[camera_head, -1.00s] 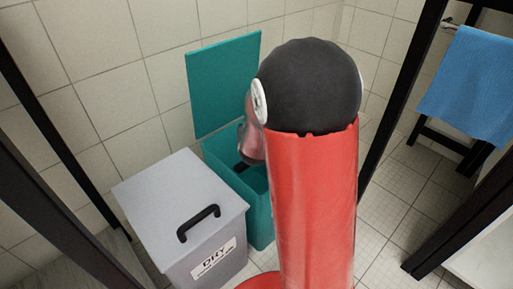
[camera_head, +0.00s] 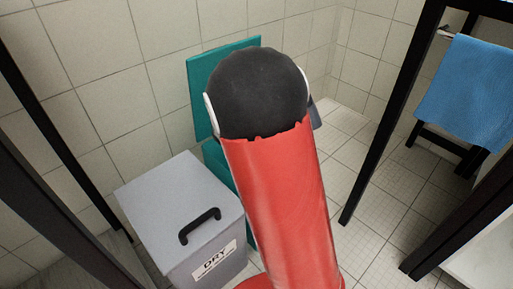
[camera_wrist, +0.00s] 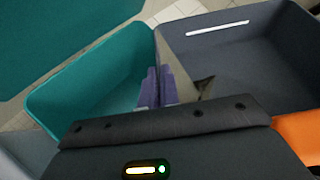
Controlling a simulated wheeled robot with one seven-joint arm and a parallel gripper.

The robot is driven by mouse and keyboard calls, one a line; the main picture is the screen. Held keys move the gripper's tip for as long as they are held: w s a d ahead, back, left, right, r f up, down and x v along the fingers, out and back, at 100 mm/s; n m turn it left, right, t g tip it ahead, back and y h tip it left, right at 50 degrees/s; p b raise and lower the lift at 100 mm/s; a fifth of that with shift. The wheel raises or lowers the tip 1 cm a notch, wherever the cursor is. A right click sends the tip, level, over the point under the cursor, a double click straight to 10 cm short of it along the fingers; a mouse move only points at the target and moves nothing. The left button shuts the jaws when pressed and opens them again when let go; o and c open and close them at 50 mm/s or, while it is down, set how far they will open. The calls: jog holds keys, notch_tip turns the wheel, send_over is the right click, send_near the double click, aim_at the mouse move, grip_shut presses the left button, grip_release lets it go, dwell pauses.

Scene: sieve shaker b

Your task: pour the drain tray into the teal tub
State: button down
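The teal tub (camera_head: 217,165) stands against the tiled wall behind the grey bin, its raised lid (camera_head: 202,95) at the back; my arm hides most of it. In the wrist view, the open, empty-looking tub (camera_wrist: 95,85) is at left. A dark grey open tray (camera_wrist: 255,60) with a white strip on its inner wall is at upper right; I take it for the drain tray. My gripper's purple fingers (camera_wrist: 158,88) are close together at the tray's left end, apparently pinching it, beside the tub's right rim. The pinch itself is partly hidden. The tray's contents are not clear.
A grey lidded bin (camera_head: 180,205) with a black handle and a "DRY" label stands left of my arm. Black frame posts (camera_head: 385,120) rise at both sides. A blue towel (camera_head: 468,92) hangs at right. The tiled floor (camera_head: 375,225) is clear between. An orange patch (camera_wrist: 298,135) shows at lower right.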

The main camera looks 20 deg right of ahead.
jog(key=shift+r+p, duration=0.35)
jog(key=shift+p, duration=0.3)
jog(key=shift+f+g+p, duration=0.3)
jog(key=shift+f+p, duration=0.05)
jog(key=shift+n+p, duration=0.3)
jog(key=shift+p, duration=0.05)
jog(key=shift+s+d+r+n+g+h+p, duration=0.15)
jog(key=shift+r+n+g+h+p, duration=0.25)
jog(key=shift+p, duration=1.55)
jog(key=shift+s+d+f+n+g+h+p, duration=0.35)
jog(key=shift+s+g+p, duration=0.25)
jog(key=shift+p, duration=1.1)
jog(key=shift+s+d+r+n+g+h+p, duration=0.35)
jog(key=shift+s+r+n+g+h+p, duration=0.25)
jog(key=shift+p, duration=1.5)
jog(key=shift+s+d+n+g+h+p, duration=0.3)
jog(key=shift+s+d+p, duration=0.15)
jog(key=shift+p, duration=0.65)
jog(key=shift+s+f+n+g+h, duration=0.15)
jog(key=shift+f+n+g+h, duration=0.3)
jog(key=shift+f, duration=0.3)
jog(key=shift+s+d+f+n, duration=0.25)
jog(key=shift+s+f+n, duration=0.05)
jog(key=shift+f, duration=0.1)
